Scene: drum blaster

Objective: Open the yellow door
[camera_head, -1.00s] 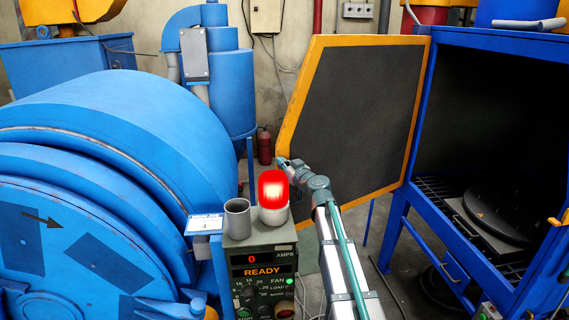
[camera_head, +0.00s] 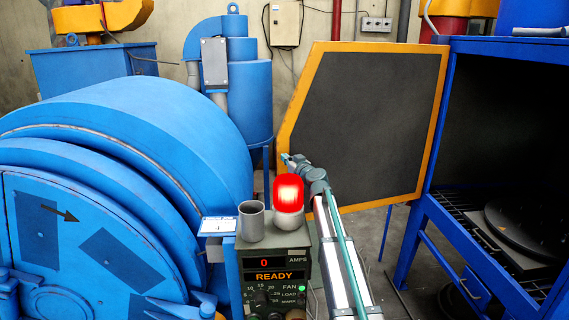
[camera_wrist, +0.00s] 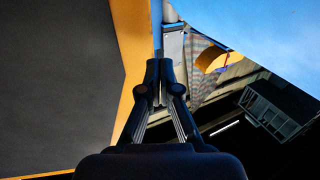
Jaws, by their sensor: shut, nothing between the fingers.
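The yellow door (camera_head: 437,130), a yellow frame around a dark grey panel, stands swung out from the blue cabinet (camera_head: 433,190), whose dark interior is exposed. It is hinged at the cabinet's left front post. My gripper (camera_head: 286,157) is at the door's free left edge in the head view. In the wrist view my gripper (camera_wrist: 159,68) is shut and empty, its fingertips beside the door's yellow edge (camera_wrist: 133,65). Whether they touch it I cannot tell.
A large blue drum machine (camera_head: 110,130) fills the left. A control box (camera_head: 273,275) with a lit red lamp (camera_head: 288,193) and a grey cup (camera_head: 251,221) stands close left of my arm. A black round turntable (camera_head: 525,232) lies inside the cabinet.

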